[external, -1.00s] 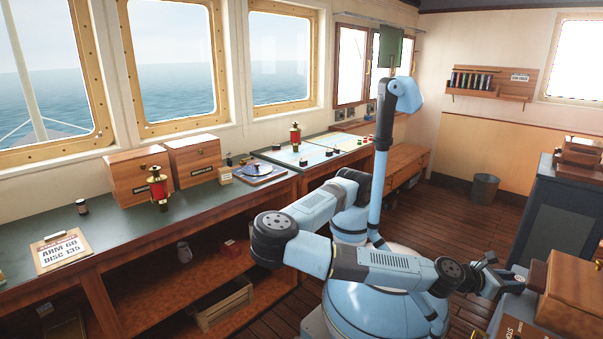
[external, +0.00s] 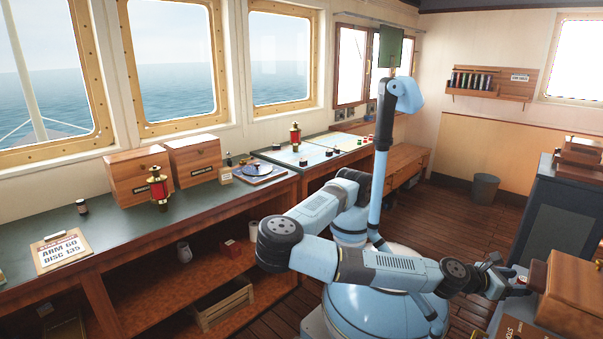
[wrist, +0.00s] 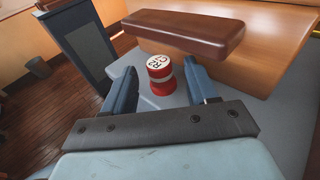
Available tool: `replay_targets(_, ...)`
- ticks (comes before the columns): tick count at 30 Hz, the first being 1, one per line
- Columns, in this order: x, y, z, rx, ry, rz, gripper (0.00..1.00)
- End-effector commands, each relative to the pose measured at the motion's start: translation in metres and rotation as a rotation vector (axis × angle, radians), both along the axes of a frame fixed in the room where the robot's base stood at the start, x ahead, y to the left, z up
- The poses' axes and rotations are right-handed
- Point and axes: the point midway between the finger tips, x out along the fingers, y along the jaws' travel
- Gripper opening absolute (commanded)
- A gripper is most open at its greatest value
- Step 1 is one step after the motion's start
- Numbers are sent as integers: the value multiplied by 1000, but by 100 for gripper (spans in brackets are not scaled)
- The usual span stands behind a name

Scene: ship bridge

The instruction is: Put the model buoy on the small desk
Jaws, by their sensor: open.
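A short red cylinder with a white band and a lettered white top (wrist: 159,68), which looks like the model buoy, stands upright on a grey-blue surface (wrist: 122,66) in the wrist view. My gripper (wrist: 161,74) is open, with one finger on each side of it and gaps visible; no grip shows. In the external view my gripper (external: 513,281) is at the right, beside a wooden box, and the cylinder is mostly hidden there. I cannot tell for sure which furniture is the small desk.
A dark cabinet (external: 565,215) and a bin (external: 485,189) are farther back.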

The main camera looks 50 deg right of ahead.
Motion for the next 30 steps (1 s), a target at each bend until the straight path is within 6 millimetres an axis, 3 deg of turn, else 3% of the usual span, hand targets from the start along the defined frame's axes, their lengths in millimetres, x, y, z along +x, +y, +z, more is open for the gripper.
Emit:
replay_targets(7,9,11,4,2,0,-3,58)
replay_targets(21,63,64,15,1,0,-3,58)
replay_targets(29,81,82,19,1,-1,-1,58)
replay_targets(30,82,83,19,0,0,-1,62)
